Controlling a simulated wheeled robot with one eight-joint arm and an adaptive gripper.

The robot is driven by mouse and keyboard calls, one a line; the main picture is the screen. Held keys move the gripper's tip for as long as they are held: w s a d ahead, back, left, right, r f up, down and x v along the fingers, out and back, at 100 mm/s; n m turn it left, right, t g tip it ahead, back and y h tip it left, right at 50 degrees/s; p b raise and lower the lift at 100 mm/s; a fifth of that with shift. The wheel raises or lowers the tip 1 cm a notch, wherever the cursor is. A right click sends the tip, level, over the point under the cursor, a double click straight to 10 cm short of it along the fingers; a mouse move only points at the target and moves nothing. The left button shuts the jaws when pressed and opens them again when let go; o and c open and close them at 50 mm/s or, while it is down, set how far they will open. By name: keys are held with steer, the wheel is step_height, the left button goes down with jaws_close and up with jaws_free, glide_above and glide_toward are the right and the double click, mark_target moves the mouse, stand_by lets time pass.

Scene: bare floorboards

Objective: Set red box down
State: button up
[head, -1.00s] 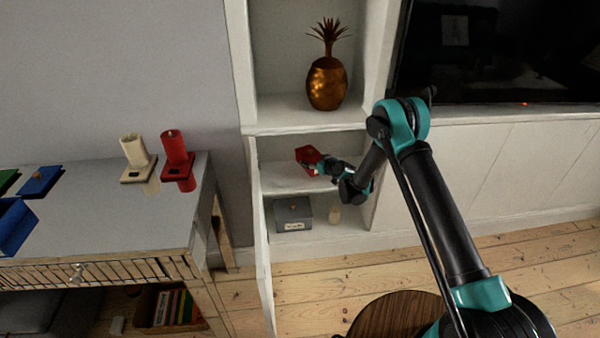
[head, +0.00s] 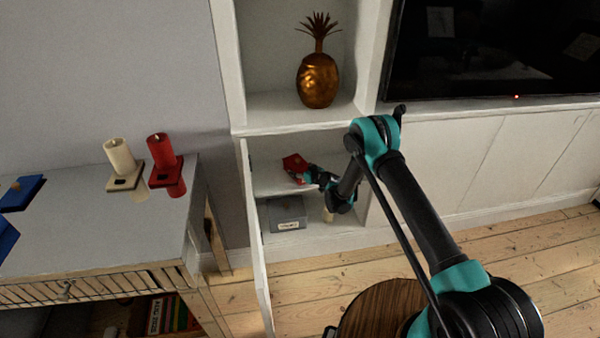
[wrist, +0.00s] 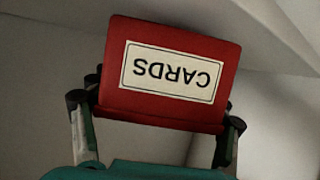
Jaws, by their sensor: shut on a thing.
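The red box (head: 294,166) is inside the open lower cabinet, at the level of its middle shelf (head: 270,184). In the wrist view the red box (wrist: 168,72) carries a white label reading "CARDS", which appears upside down, and the box is slightly tilted. My gripper (head: 308,174) is shut on the red box, with a finger (wrist: 232,135) at either side of it. I cannot tell whether the box touches the shelf.
A grey labelled box (head: 287,213) and a small pale object (head: 328,214) stand on the cabinet floor below. A golden pineapple (head: 318,80) stands on the shelf above. The open cabinet door (head: 257,240) is on the left, beside a table with red (head: 160,150) and cream (head: 119,157) candles.

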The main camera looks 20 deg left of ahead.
steer(key=shift+f, duration=0.55)
steer(key=shift+f, duration=0.1)
steer(key=o, duration=1.7)
steer(key=shift+s+d, duration=0.1)
